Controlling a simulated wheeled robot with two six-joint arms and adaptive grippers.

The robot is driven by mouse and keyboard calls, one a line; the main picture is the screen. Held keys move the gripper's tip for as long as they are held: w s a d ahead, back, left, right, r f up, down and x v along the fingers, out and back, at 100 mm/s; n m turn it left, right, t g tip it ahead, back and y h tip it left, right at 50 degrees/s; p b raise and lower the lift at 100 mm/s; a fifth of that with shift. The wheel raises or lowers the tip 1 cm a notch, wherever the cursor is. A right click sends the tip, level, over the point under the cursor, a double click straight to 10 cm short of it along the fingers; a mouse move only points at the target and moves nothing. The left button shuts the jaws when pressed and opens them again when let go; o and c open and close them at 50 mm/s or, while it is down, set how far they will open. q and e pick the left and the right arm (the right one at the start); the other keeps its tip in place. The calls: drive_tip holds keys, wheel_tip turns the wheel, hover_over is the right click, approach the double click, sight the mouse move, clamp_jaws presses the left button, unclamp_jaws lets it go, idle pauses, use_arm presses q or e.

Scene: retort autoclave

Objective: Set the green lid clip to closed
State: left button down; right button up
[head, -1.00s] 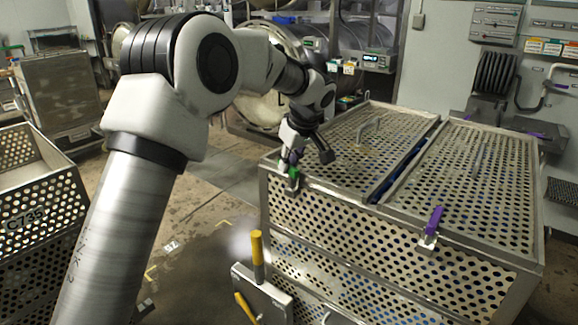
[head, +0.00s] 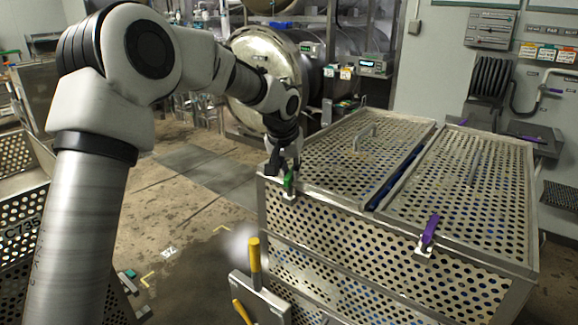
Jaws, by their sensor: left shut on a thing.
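The green lid clip (head: 289,181) sits on the top front edge of the perforated metal crate (head: 350,225), near its left corner. Its green lever stands upright above a small bracket. My left gripper (head: 282,170) is at the clip, with its fingers pointing down, shut on it. The fingers hide part of the clip. A purple clip (head: 430,231) is on the same crate edge further right, its lever standing up and tilted. My right gripper is not in view.
Two perforated lids (head: 350,150) with a raised handle cover the crate. A yellow-handled part (head: 254,262) stands up in front of the crate. Another perforated crate (head: 15,215) is at the left edge. A round autoclave door (head: 262,65) is behind my arm.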

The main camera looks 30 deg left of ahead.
use_arm(q)
drive_tip(key=shift+d+m+h, duration=0.15)
drive_tip(key=shift+m+h, duration=0.65)
drive_tip(key=shift+m, duration=1)
drive_tip(key=shift+f, duration=0.1)
drive_tip(key=c, duration=1.1)
unclamp_jaws()
drive_tip(key=shift+w, duration=0.1)
drive_tip(key=v, duration=1.2)
